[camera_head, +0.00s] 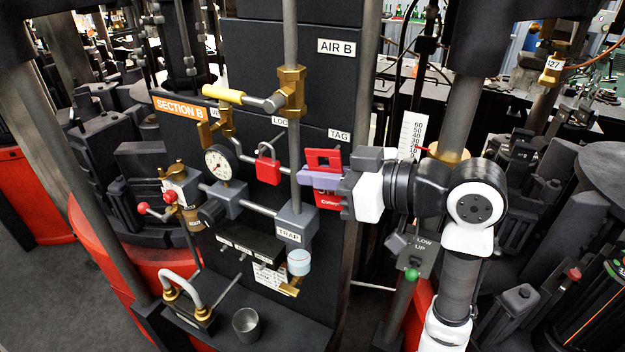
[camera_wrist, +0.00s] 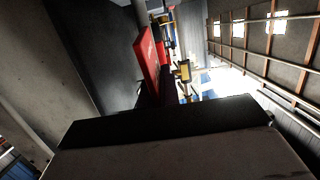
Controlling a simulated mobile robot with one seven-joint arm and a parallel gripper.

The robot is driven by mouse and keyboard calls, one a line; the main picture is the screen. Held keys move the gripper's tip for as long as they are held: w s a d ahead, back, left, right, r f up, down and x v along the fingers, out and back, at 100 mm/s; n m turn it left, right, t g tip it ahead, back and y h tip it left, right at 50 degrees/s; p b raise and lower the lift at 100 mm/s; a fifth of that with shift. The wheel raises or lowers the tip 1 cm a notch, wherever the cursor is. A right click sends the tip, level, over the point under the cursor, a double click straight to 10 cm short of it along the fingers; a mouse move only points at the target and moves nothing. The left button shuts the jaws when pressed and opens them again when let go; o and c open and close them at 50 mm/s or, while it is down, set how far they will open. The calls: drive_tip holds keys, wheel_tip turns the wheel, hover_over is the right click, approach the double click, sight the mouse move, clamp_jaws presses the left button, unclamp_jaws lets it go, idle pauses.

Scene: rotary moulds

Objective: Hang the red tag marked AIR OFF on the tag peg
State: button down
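The red tag (camera_head: 332,203) is upright below the white TAG label (camera_head: 339,134) on the dark panel. A slot shows in its upper part, and white lettering, partly covered, in its lower part. My gripper (camera_head: 318,178) comes in from the right, its pale fingers level across the tag's middle. It looks shut on the tag, with red above and below the fingers. The tag also shows nearly edge-on in the wrist view (camera_wrist: 149,60), beyond the dark gripper body. The peg is hidden, so I cannot tell whether the tag is on it.
A red padlock (camera_head: 268,167) hangs left of the tag. A vertical pipe (camera_head: 296,150) with a yellow-handled valve (camera_head: 291,92) runs close by the fingertips. A gauge (camera_head: 218,164) is farther left. A grey cup (camera_head: 246,325) stands on the ledge below.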

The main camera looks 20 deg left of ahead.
drive_tip(key=shift+w, duration=0.85)
drive_tip(key=shift+w+f+b, duration=0.3)
drive_tip(key=shift+w+b, duration=0.05)
drive_tip(key=shift+w, duration=0.3)
drive_tip(key=c, duration=1.6)
unclamp_jaws()
drive_tip(key=shift+r, duration=0.1)
drive_tip(key=shift+o, duration=0.2)
drive_tip(key=shift+d, duration=0.1)
